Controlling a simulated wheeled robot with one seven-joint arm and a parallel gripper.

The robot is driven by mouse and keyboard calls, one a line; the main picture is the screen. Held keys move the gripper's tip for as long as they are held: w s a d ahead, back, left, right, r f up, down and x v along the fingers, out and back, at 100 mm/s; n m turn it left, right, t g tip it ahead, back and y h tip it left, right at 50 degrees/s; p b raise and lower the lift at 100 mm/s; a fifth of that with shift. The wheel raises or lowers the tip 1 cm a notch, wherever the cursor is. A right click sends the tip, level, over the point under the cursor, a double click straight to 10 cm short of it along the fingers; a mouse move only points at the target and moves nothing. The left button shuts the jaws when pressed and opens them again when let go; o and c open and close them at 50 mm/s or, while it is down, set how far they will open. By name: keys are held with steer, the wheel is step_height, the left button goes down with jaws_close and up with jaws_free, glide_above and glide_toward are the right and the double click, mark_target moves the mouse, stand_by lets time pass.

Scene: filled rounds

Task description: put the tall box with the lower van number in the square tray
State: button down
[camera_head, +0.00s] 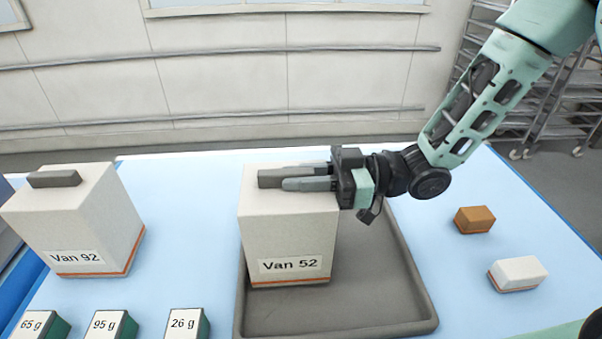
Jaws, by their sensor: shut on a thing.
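A tall white box labelled "Van 52" (287,227) with an orange line near its base is over the left part of the grey square tray (398,326). I cannot tell whether its base touches the tray floor. My gripper (296,181) reaches in from the right and is shut on the dark grip on top of this box. The box looks upright. Another tall white box, labelled "Van 92" (92,217), stands on the blue table at the left, with a dark grip on its top.
Three small green boxes with white labels stand at the front left: "65 g" (38,325), "95 g" (112,325) and "26 g" (187,323). A brown block (474,220) and a white block (517,274) lie right of the tray. The blue table between the tall boxes is clear.

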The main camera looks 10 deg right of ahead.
steer(key=shift+f, duration=0.1)
steer(key=c, duration=1.3)
jaws_free()
steer(key=shift+r, duration=0.25)
steer(key=shift+s+d+f+b, duration=0.1)
steer(key=shift+d+b, duration=1)
steer(key=shift+d, duration=1.95)
steer(key=shift+s+d+b, duration=0.1)
steer(key=shift+d+b, duration=0.95)
steer(key=shift+d, duration=1.95)
